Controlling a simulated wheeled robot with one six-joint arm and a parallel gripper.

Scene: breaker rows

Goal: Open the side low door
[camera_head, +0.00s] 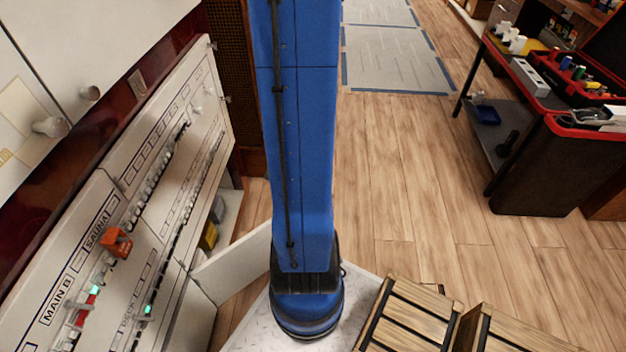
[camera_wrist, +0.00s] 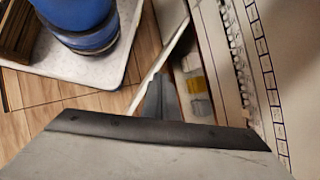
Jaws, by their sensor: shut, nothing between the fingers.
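The side low door (camera_head: 232,266) is a white panel low on the breaker cabinet. In the head view it stands swung out from the cabinet at a wide angle, with the compartment (camera_head: 226,215) behind it exposed. In the wrist view the door (camera_wrist: 171,16) runs as a pale panel with a thin edge, left of the open compartment. My gripper (camera_wrist: 160,88) shows in the wrist view, shut and empty, its tips between the door's edge and the compartment opening. I cannot tell whether it touches the door. My gripper is not visible in the head view.
Yellow and grey items (camera_wrist: 195,82) sit inside the compartment. The breaker panel (camera_head: 150,190) has rows of switches and an orange piece (camera_head: 116,243). Wooden crates (camera_head: 408,318) stand at the lower right. A tool cart (camera_head: 545,150) is at the right. Wood floor (camera_head: 400,170) between is clear.

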